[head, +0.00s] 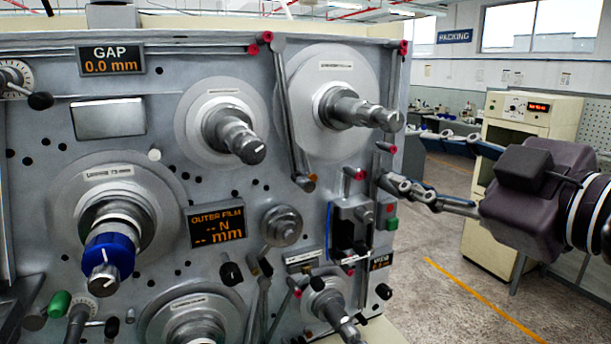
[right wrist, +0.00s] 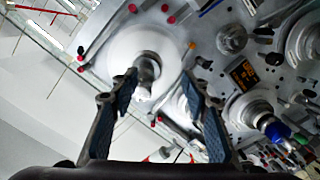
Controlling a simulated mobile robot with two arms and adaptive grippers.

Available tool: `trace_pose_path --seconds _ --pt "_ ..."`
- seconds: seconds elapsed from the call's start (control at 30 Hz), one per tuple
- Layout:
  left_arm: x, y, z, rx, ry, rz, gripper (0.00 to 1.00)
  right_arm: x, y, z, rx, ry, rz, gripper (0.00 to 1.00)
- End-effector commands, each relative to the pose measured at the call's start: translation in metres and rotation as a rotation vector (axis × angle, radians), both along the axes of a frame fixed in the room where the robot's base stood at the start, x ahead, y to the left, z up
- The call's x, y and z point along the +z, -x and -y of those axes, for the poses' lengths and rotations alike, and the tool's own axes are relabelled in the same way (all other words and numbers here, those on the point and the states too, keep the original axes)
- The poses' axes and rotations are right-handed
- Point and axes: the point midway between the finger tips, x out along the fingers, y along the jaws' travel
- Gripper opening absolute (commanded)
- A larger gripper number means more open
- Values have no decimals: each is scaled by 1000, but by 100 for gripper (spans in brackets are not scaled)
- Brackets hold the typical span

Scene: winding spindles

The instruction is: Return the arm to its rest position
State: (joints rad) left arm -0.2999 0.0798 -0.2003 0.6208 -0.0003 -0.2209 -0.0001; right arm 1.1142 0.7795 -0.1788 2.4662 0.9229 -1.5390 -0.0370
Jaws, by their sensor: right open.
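My right gripper (head: 402,156) reaches in from the right in the head view, at the right edge of the machine panel (head: 270,185). In the right wrist view the same gripper (right wrist: 160,78) has its two fingers spread, with nothing held between them. Beyond the fingers is the upper right spindle (right wrist: 147,72) with its pale disc. That spindle (head: 350,110) is bare in the head view, apart from the fingers and up and left of them. My left gripper is not in view.
The left spindle (head: 105,252) carries a blue collar. Another spindle (head: 235,135) projects at upper middle. Levers, knobs and red-tipped rods stick out near the panel's right edge. A cream cabinet (head: 515,180) stands behind my right gripper. Open floor (head: 455,270) lies right of the machine.

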Motion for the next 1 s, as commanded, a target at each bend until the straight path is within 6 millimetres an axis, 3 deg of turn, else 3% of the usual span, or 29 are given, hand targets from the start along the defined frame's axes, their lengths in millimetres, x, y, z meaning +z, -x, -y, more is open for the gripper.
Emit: trace_pose_path --seconds 0.03,0.2,0.5,0.77,1.0 --pt "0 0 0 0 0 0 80 -21 -9 -2 -1 -17 -45 43" --pt "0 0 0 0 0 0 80 -84 -31 -5 -27 -70 -167 43" --pt "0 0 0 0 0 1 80 -204 -44 -5 -103 -161 -387 43" --pt "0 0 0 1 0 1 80 -313 -26 -1 -200 -225 -588 43" --pt "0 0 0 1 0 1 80 -410 17 6 -316 -268 -779 43"
